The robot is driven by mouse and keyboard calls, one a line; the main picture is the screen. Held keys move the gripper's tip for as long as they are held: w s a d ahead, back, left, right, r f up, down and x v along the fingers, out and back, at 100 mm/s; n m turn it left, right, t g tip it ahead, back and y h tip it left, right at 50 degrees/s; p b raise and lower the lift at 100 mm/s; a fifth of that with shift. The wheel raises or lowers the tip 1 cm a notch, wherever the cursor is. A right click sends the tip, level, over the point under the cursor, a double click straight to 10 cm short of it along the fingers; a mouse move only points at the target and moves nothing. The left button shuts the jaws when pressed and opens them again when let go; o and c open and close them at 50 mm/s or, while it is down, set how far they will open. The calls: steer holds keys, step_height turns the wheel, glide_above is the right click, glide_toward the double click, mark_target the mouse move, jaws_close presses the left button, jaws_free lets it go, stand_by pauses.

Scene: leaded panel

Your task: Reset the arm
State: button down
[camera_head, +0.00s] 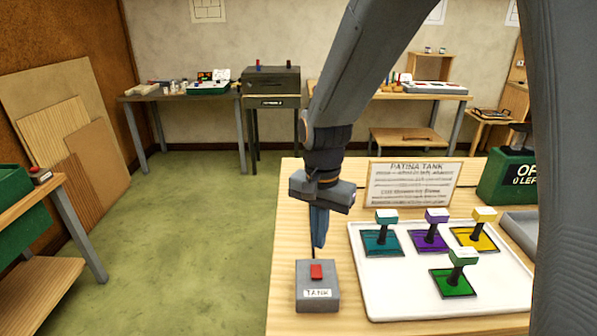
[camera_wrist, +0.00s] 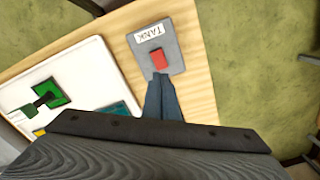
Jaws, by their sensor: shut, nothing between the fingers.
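My gripper (camera_head: 319,228) points down above the back edge of a grey box labelled TANK (camera_head: 317,292) with a red button (camera_head: 316,271). Its blue fingers are shut with nothing between them. In the wrist view the shut fingertips (camera_wrist: 161,80) appear just beside the red button (camera_wrist: 159,59) on the TANK box (camera_wrist: 176,42); I cannot tell whether they touch it. My arm reaches down from the upper right in the head view.
A white tray (camera_head: 400,307) right of the box holds teal (camera_head: 381,243), purple (camera_head: 430,240), yellow (camera_head: 474,238) and green (camera_head: 453,283) glass pieces with upright handles. A PATINA TANK sign (camera_head: 413,187) and green box (camera_head: 507,177) stand behind. Green floor (camera_head: 190,230) lies open at left.

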steer(key=s+d+f+n+b, duration=0.2)
steer(key=s+d+n, duration=0.1)
steer(key=d, duration=0.3)
steer(key=s+d+f+n+t+b, duration=0.1)
steer(key=s+d+f+n+b, duration=0.2)
steer(key=d, duration=0.3)
steer(key=shift+s+d, duration=0.25)
steer(key=shift+s, duration=0.5)
